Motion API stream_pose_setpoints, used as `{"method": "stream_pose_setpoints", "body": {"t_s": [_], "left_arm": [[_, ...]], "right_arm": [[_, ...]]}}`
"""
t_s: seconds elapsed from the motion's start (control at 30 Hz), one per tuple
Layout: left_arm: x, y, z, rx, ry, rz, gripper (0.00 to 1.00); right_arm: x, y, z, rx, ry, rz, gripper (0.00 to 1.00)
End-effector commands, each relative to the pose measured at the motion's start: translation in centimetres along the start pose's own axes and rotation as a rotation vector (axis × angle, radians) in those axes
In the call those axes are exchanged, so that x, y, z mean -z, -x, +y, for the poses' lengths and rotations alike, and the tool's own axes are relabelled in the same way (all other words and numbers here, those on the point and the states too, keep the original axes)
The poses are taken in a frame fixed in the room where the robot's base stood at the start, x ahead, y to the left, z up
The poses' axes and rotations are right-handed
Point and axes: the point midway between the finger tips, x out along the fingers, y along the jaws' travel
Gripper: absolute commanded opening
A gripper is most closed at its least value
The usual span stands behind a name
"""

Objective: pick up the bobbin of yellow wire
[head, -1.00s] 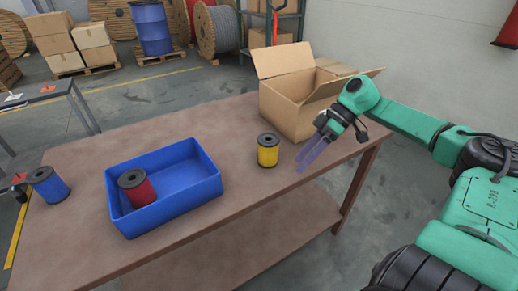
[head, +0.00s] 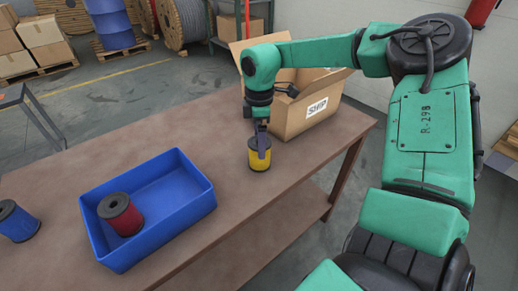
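The bobbin of yellow wire (head: 258,162) stands upright on the brown table, with dark flanges at top and bottom. My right gripper (head: 260,149) points down directly over it. One finger shows in front of the bobbin's near side and overlaps its upper part. The other finger is hidden, so I cannot tell whether the fingers press on the bobbin. My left gripper is out of view.
A blue bin (head: 153,243) holds a bobbin of red wire (head: 124,217). A bobbin of blue wire (head: 18,224) stands at the left edge. An open cardboard box (head: 288,118) marked SHIP stands behind my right gripper. The brown table (head: 215,140) is clear around the yellow bobbin.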

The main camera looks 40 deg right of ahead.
Motion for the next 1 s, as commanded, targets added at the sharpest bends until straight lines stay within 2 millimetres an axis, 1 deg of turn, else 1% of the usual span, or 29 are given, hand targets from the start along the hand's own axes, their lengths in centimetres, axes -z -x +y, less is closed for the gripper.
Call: {"method": "stream_pose_setpoints", "body": {"t_s": [0.03, 0.13, 0.2, 0.37, 0.47, 0.5, 0.57, 0.6, 0.63, 0.87, 0.93, 1.0], "left_arm": [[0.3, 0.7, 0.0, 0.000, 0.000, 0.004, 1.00], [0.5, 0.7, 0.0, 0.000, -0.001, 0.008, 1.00], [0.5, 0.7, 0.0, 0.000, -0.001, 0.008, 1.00], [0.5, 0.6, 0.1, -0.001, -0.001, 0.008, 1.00], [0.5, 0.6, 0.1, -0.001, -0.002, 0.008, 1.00], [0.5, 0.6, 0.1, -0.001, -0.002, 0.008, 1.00], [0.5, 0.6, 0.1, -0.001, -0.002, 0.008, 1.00], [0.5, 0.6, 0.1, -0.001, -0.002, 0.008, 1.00], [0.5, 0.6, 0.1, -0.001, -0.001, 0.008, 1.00], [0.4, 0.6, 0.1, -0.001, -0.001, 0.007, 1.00], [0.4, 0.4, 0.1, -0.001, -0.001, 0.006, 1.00], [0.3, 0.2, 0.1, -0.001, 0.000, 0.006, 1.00]], "right_arm": [[0.0, -0.8, -0.1, 0.007, -0.001, 0.000, 1.00], [0.0, -2.5, 0.0, 0.004, -0.002, 0.000, 1.00], [0.1, -2.9, 0.0, 0.000, -0.002, 0.001, 1.00], [0.1, -3.0, 0.0, -0.001, -0.002, 0.001, 1.00], [0.1, -3.0, 0.0, -0.001, -0.002, 0.001, 0.66], [0.1, -3.0, 0.0, -0.001, -0.002, 0.001, 0.50], [0.1, -2.9, 0.0, -0.001, -0.002, 0.001, 0.27], [0.1, -2.9, 0.0, -0.001, -0.002, 0.001, 0.12], [0.1, -2.9, 0.0, -0.001, -0.002, 0.001, 0.03], [0.1, -2.7, 0.1, -0.003, -0.002, 0.003, 0.03], [0.1, -2.0, 0.1, -0.004, -0.002, 0.003, 0.03], [0.1, -0.6, 0.2, -0.007, -0.002, 0.004, 0.03]]}}
